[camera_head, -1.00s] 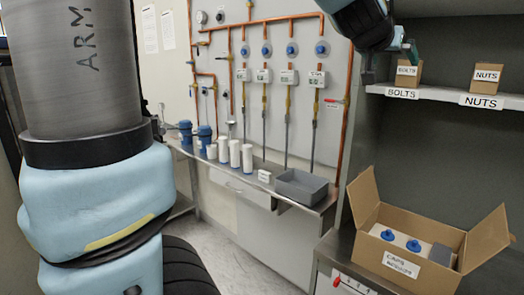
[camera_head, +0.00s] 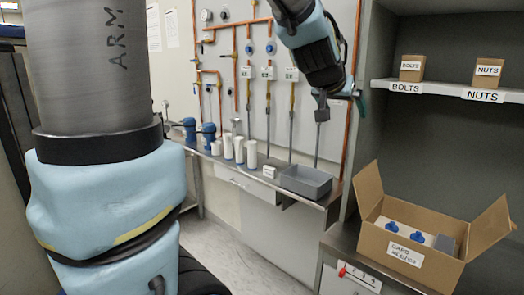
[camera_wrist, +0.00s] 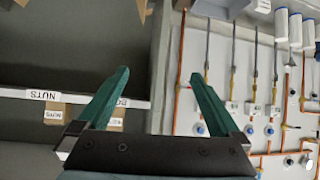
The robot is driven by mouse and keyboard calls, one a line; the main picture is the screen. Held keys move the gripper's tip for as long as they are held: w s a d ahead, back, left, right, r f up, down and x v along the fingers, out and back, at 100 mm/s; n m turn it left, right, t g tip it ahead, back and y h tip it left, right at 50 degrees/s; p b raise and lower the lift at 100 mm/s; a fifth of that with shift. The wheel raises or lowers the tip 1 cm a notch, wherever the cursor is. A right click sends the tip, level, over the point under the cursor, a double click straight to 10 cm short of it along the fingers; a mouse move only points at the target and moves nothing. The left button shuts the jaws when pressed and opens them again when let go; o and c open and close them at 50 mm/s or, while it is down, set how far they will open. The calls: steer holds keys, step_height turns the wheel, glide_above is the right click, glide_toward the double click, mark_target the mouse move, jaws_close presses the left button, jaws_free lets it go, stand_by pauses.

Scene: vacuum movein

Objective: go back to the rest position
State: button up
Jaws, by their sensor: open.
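My gripper (camera_wrist: 158,85) shows in the wrist view with its two teal fingers spread apart and nothing between them. In the head view my arm hangs down from the top, in front of the pipe wall and beside the shelf unit. The gripper end there is partly hidden behind the wrist, with a grey block-like part showing at its lower side. A BOLTS box (camera_head: 412,68) and a NUTS box (camera_head: 487,72) stand on the shelf (camera_head: 447,90), apart from the gripper.
An open cardboard carton (camera_head: 400,255) with blue-topped items sits on the lower right counter. A grey tray (camera_head: 305,181), white cylinders (camera_head: 239,150) and blue pumps (camera_head: 208,130) stand on the bench. Copper pipes (camera_head: 235,80) run along the wall. The floor (camera_head: 235,250) is clear.

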steer(key=s+a+f+n+g+y+b, duration=0.2)
steer(key=s+a+f+n+g+y, duration=0.15)
steer(key=a+f, duration=1.3)
steer(key=s+a+f+n+g+y, duration=0.2)
steer(key=s+a+f+g, duration=0.1)
steer(key=s+a+f, duration=0.5)
steer(key=shift+s+a+g+y+b, duration=0.35)
steer(key=shift+s+a, duration=0.15)
steer(key=shift+a, duration=0.4)
